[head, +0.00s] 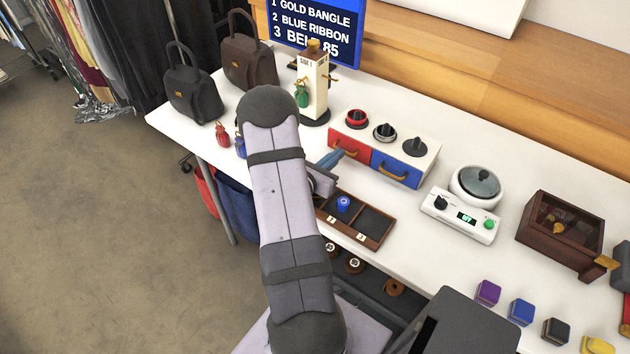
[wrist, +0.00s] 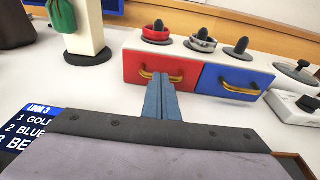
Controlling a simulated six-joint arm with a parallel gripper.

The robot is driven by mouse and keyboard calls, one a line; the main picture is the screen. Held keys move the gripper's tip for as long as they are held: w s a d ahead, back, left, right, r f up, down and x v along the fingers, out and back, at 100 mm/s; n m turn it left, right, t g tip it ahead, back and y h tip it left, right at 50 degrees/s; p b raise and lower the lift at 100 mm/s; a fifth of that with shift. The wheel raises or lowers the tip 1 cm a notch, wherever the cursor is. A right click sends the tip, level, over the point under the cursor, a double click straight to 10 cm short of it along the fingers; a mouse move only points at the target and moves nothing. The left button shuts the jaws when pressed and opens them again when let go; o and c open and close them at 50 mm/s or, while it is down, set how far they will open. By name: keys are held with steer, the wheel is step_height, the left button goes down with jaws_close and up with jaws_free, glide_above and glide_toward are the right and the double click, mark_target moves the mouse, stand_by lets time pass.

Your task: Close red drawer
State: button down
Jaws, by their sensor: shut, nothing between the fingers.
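The red drawer (head: 351,148) is the left front of a small white cabinet (head: 425,152) on the table. It has a curved gold handle (wrist: 161,74). In the wrist view the red drawer front (wrist: 136,65) looks about level with the blue drawer front (wrist: 212,82) beside it. My gripper (head: 334,160) is shut and empty, its blue-grey fingers pointing at the red drawer. In the wrist view the fingertips (wrist: 162,83) overlap the lower part of the gold handle. I cannot tell whether they touch it. My arm hides part of the table in the head view.
A white stand (head: 313,85) with a green pouch is to the left. A wooden tray (head: 370,240) with a blue spool (head: 343,204) lies in front. A scale-like device (head: 460,218) stands to the right.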

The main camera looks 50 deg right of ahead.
steer(key=shift+d+r, duration=0.2)
steer(key=shift+r, duration=0.1)
steer(key=shift+a, duration=0.6)
steer(key=v, duration=1.3)
steer(key=shift+a+f+b, duration=0.1)
steer(key=shift+f+b, duration=0.15)
steer(key=shift+b, duration=0.1)
